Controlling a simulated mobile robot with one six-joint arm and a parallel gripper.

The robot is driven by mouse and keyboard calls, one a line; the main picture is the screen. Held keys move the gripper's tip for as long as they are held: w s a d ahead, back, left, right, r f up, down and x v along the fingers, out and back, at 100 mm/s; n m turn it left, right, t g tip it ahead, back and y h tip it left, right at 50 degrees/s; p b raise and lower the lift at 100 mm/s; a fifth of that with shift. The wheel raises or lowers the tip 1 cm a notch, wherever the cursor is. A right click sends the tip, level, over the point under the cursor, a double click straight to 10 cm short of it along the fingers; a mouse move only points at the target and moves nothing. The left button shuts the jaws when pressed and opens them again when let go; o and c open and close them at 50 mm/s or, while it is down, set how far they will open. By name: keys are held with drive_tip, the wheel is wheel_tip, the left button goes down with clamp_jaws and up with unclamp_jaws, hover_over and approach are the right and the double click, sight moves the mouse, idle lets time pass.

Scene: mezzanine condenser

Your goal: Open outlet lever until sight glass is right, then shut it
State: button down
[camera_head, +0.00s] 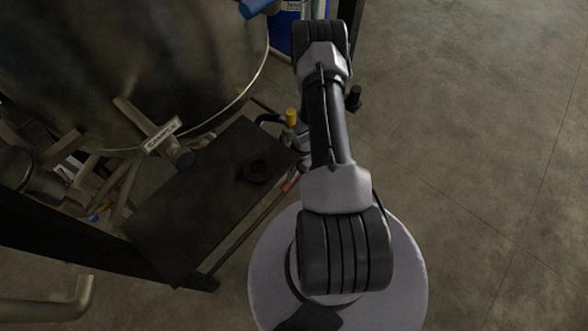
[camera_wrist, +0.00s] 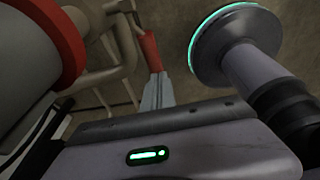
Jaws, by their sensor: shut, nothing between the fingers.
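In the wrist view, two pale grey fingers of my gripper (camera_wrist: 158,92) lie side by side, shut and empty. Their tips are close to the end of a red-sleeved lever (camera_wrist: 152,52); I cannot tell whether they touch it. A small red piece, possibly the same lever, shows in the head view (camera_head: 290,184) beside my arm, at the platform's right edge. My arm hides most of the gripper in the head view. I cannot make out the sight glass in either view.
A large dark vessel (camera_head: 130,50) with a labelled handle (camera_head: 163,136) fills the upper left. A yellow-capped fitting (camera_head: 291,117) is near my arm. A blue container (camera_head: 285,33) stands behind. The floor (camera_head: 480,150) at right is clear.

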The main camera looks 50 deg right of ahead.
drive_tip(key=shift+w+d+f+b, duration=0.15)
drive_tip(key=shift+w+f+b, duration=0.05)
drive_tip(key=shift+f, duration=0.55)
drive_tip(key=shift+w+d+f+b, duration=0.1)
drive_tip(key=shift+w+f+b, duration=0.1)
drive_tip(key=shift+f, duration=0.5)
